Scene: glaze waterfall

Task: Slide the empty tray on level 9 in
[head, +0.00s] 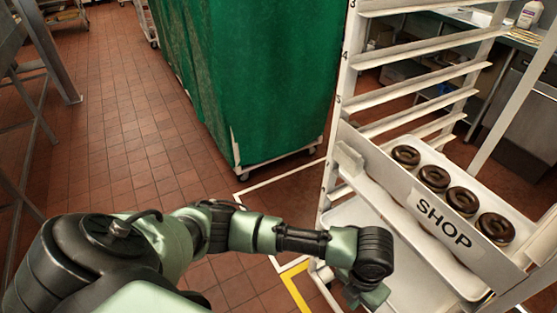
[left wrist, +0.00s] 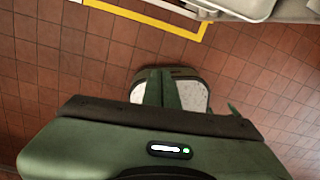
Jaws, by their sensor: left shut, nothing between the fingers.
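A pale, empty tray (head: 350,214) sits low in the white rack (head: 337,130), below the tray of doughnuts, in the head view. Its far part is hidden by the upper tray and my arm. I cannot read its level number. My left gripper (head: 368,297) is at the rack's lower front, beside the empty tray; I cannot tell if they touch. In the left wrist view my left gripper (left wrist: 170,88) is shut and empty above the tiled floor. A pale tray or rack edge (left wrist: 240,8) shows at the top right. My right gripper is not in view.
Chocolate doughnuts (head: 462,201) stand on a tray behind a SHOP sign (head: 443,224). A green covered cart (head: 250,80) stands behind left of the rack. Yellow floor tape (head: 296,290) lies near the rack's foot. The tiled floor at left is clear.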

